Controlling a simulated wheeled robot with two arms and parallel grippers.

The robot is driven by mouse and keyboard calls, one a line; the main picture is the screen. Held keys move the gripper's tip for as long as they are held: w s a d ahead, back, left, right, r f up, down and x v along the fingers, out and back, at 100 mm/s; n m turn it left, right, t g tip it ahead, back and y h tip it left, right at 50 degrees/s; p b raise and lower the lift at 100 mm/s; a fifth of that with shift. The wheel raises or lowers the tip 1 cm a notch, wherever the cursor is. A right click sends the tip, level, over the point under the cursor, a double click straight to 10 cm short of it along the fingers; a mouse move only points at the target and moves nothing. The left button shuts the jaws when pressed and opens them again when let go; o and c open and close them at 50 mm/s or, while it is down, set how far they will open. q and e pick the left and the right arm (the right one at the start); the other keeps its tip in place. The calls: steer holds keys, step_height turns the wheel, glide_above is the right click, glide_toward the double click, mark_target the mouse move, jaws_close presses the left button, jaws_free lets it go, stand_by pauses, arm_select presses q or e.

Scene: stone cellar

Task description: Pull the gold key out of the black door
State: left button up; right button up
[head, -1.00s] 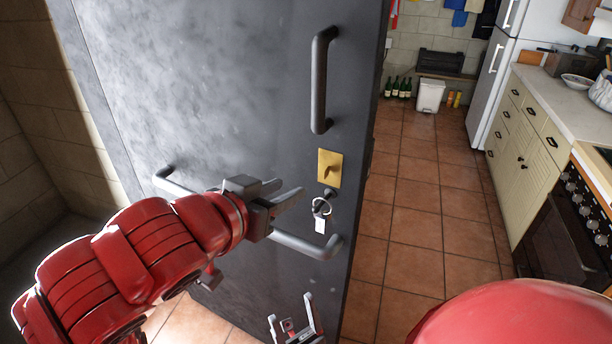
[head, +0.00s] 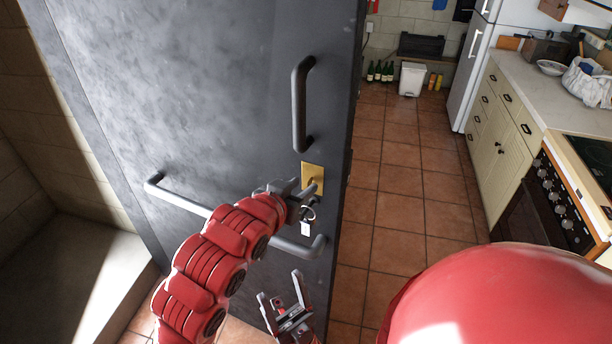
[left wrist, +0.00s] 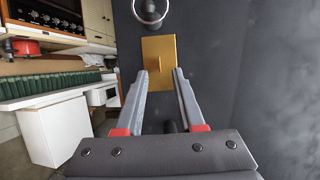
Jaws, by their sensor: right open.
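The black door (head: 200,90) stands at an angle and carries a gold plate (head: 308,169). A gold key (head: 314,181) sticks out of the plate, partly covered by my gripper in the head view. In the left wrist view the key (left wrist: 155,62) shows edge-on against the plate. My left gripper (head: 306,189) is at the plate. Its fingers (left wrist: 161,72) are apart, one on each side of the key; I cannot tell whether they touch it. My right gripper (head: 280,284) is open and empty, low in front of the door.
A metal ring with a white tag (head: 305,229) hangs from a dark lock just below the plate. A vertical handle (head: 299,105) is above it, and a long horizontal bar (head: 180,201) crosses the door below. Open tiled floor (head: 400,190) lies right of the door.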

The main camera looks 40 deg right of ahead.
arm_select(q)
steer(key=shift+p+x, duration=0.3)
steer(key=shift+x, duration=1.15)
jaws_close()
steer(key=shift+s+a, duration=0.1)
steer(key=shift+a, duration=0.05)
steer(key=shift+s+a, duration=0.35)
steer(key=shift+a, duration=0.3)
steer(key=shift+s+a, duration=0.35)
steer(key=shift+a, duration=0.25)
steer(key=shift+a, duration=0.15)
